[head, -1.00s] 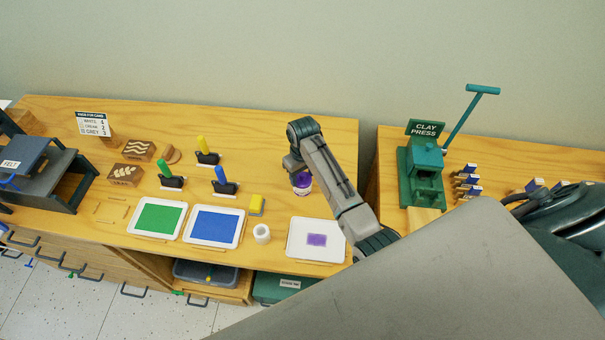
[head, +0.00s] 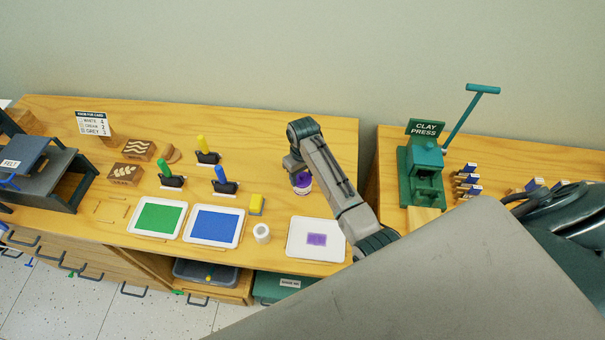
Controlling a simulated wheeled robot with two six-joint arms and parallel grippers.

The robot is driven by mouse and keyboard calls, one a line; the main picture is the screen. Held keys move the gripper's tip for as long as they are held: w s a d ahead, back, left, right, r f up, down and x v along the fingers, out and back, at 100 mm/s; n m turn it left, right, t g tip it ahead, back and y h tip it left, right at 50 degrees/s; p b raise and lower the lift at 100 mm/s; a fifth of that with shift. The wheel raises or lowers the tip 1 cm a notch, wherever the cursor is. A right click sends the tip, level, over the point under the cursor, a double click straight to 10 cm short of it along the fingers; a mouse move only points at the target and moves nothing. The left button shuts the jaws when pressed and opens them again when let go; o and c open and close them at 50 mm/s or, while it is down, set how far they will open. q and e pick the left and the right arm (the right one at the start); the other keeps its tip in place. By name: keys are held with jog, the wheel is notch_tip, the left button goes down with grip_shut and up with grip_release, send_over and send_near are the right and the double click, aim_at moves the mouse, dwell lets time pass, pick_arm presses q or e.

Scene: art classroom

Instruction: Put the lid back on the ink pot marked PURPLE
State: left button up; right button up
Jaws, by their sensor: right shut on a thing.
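The ink pot with purple in it (head: 303,188) stands on the table behind the white tray with the purple patch. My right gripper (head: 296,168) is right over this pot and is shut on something. My own arm hides the fingertips and most of what they hold, so I cannot tell whether the lid sits on the pot. The pot's marking is too small to read. My left gripper is not in view.
A white tray with a purple patch (head: 300,249) lies in front of the pot. A white cylinder (head: 262,233), a yellow block (head: 256,203), a blue tray (head: 213,243) and a green tray (head: 141,232) are to the left. A green clay press (head: 424,170) stands right, beyond a gap.

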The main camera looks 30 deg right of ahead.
jog(key=o, duration=1.5)
jog(key=shift+r, duration=3.5)
jog(key=shift+c, duration=0.2)
grip_shut()
jog(key=shift+f, duration=0.25)
